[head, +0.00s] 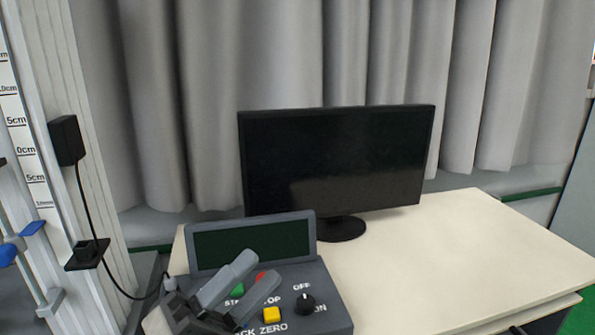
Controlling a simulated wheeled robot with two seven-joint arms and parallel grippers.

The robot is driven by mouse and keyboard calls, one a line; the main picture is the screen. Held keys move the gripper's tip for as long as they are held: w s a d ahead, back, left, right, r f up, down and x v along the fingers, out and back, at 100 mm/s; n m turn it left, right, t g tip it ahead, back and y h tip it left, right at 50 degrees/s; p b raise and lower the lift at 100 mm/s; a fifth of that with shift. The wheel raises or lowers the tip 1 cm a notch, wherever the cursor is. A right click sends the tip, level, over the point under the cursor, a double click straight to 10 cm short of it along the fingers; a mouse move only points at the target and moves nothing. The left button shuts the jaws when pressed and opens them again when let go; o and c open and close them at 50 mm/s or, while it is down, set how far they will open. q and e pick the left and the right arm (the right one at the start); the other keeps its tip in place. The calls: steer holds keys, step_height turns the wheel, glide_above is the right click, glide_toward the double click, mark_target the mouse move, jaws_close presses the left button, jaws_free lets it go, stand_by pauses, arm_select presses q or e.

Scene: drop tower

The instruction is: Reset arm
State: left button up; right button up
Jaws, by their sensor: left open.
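My left gripper (258,274) is over the control box (335,318) at the lower left of the table. Its two grey fingers are apart, with nothing between them. The fingers cover part of the box's front panel and its lettering. A green button (237,291), a red button (261,277), a yellow button (271,314) and a black knob (304,303) show around the fingers. I cannot tell whether a finger touches the panel. The box's dark screen (252,243) is tilted up behind them. My right gripper is out of view.
A black monitor (335,155) stands on the cream table (460,250) behind the box. The table's right side is clear. At the left stands the tower (50,130) with a scale, a black block (66,140) and a hanging cable (95,235). Grey curtains (285,50) hang behind.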

arm_select(q)
steer(key=w+a+f+n+t+y, duration=0.2)
steer(key=a+f+n+t+y, duration=0.25)
steer(key=f+n+y, duration=1.05)
steer(key=s+a+f+n+g, duration=0.2)
steer(key=s+f+n+g, duration=0.2)
steer(key=s+f+n, duration=0.1)
steer(key=s+a+f+n+g+y, duration=0.1)
steer(key=s+f+n+g, duration=0.3)
steer(key=f+n, duration=0.4)
step_height(320, 180, down, 2)
steer(key=shift+s+a+f+y+p, duration=0.1)
steer(key=shift+s+a+y+p, duration=0.3)
steer(key=shift+s, duration=0.2)
